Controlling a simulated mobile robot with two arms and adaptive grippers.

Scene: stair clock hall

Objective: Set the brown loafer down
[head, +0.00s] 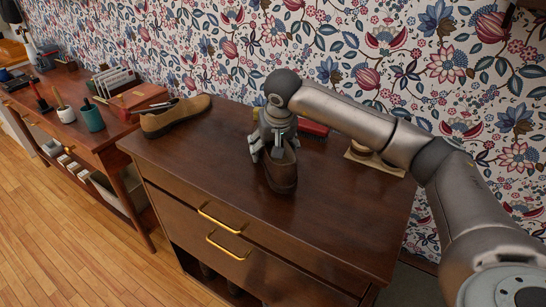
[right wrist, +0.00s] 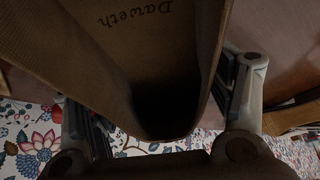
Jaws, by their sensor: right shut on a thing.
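The brown loafer (head: 282,177) is at the middle of the dark wooden cabinet top (head: 335,205), its rounded end towards me. My right gripper (head: 275,148) comes down from above and is shut on the loafer near its opening. I cannot tell whether the sole touches the wood. In the right wrist view the loafer (right wrist: 165,75) fills the middle, with "Daweth" lettering inside it and the fingers of my right gripper (right wrist: 165,112) on both sides. Its far end is hidden behind the gripper in the head view. My left gripper is not in view.
A tan shoe (head: 175,116) lies at the cabinet's left back corner. A red item (head: 313,127) and a beige item (head: 374,159) stand by the flowered wall. The front and right of the top are bare. A lower side table (head: 93,142) with cups stands left.

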